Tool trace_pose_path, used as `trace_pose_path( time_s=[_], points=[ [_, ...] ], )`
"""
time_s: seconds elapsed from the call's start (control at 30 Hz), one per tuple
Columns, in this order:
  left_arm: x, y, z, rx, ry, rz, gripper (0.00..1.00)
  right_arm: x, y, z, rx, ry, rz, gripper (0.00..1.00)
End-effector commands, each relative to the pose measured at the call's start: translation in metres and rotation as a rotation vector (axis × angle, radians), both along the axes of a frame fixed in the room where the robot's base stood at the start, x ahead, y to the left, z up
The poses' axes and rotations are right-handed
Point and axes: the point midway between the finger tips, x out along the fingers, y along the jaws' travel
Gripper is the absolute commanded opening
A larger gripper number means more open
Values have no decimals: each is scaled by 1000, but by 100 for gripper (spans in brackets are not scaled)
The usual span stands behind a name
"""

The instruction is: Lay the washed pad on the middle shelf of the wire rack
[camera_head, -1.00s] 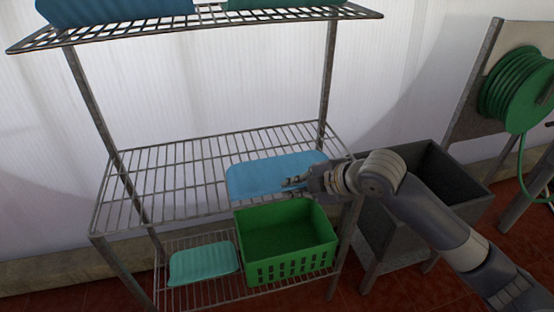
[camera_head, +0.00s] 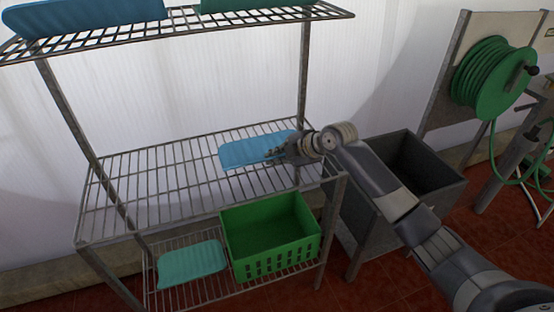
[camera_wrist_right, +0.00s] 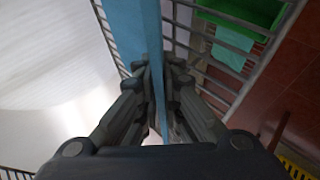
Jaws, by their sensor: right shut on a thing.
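A flat light-blue pad (camera_head: 244,152) is over the right part of the wire rack's middle shelf (camera_head: 130,190). My right gripper (camera_head: 277,153) is shut on the pad's right edge. In the right wrist view the pad (camera_wrist_right: 128,30) runs between the two fingers (camera_wrist_right: 157,85), seen nearly edge-on. Whether the pad touches the shelf wires or is slightly above them, I cannot tell. My left gripper is in neither view.
The top shelf (camera_head: 190,25) holds a blue pad (camera_head: 90,14) and a green one. The lower shelf (camera_head: 215,286) holds a teal pad (camera_head: 192,264) and a green crate (camera_head: 270,262). A grey sink (camera_head: 445,190) and a hose reel (camera_head: 490,78) stand right. The middle shelf's left is bare.

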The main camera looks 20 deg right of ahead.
Motion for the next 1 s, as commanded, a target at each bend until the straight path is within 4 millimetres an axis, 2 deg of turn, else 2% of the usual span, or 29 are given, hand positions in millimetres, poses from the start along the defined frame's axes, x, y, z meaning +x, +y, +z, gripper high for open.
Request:
trace_pose_path(
  time_s=[0.13, 0.4, 0.5, 0.53, 0.87, 1.0],
  points=[
    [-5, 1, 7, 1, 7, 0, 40, 0, 0, -16, 1, 0, -1, 0],
    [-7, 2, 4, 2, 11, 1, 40, 0, 0, -19, 0, -1, -1, 0],
    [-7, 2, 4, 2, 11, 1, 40, 0, 0, -18, 0, -1, 0, 25],
    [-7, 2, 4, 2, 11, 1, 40, 0, 0, -18, 0, -1, 0, 27],
    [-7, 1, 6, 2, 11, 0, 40, 0, 0, -17, 0, -1, 0, 27],
    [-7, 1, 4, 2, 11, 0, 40, -6, -5, -11, -1, -3, -2, 27]
  ],
)
